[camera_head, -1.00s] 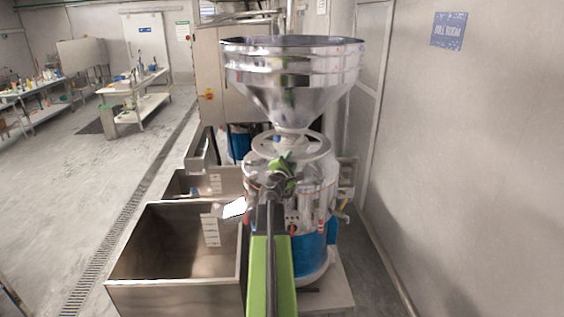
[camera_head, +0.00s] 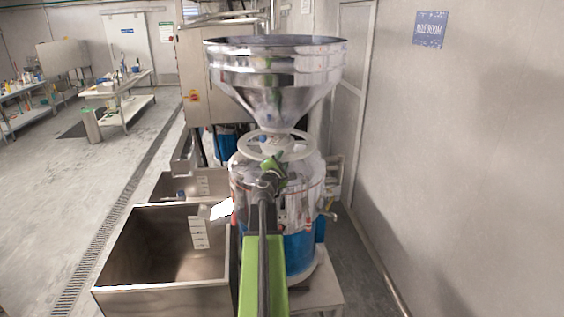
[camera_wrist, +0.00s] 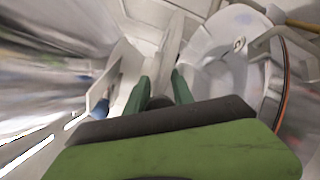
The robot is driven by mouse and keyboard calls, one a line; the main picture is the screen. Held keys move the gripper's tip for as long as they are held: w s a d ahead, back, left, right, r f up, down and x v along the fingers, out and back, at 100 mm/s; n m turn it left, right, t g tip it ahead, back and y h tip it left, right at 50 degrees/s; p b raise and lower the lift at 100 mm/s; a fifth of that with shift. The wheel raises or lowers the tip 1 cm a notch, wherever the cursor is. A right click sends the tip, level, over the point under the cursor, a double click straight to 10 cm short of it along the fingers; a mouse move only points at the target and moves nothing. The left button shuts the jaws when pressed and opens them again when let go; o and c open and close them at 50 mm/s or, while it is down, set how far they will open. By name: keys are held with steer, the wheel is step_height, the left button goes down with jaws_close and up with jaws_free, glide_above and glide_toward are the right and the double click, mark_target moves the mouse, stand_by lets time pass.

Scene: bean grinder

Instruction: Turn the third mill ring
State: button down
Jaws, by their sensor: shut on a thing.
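The mill (camera_head: 296,202) is a white and steel drum on a blue lower body, under a steel funnel hopper (camera_head: 277,78). The pale spoked mill ring (camera_head: 304,149) lies flat below the funnel's neck. My gripper (camera_head: 271,163) is at the near side of this ring, seen from behind. In the wrist view, my gripper's green fingers (camera_wrist: 161,88) are closed about a pale bar (camera_wrist: 172,48), which seems to be part of the ring. The exact contact is hidden by the gripper body and blurred.
An open steel bin (camera_head: 160,245) stands left of the mill, with a smaller bin (camera_head: 180,187) behind it. The floor (camera_head: 60,190) is open at the left.

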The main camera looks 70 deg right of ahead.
steer(key=c, duration=1.1)
jaws_free()
steer(key=shift+d+f, duration=0.1)
steer(key=shift+d, duration=0.05)
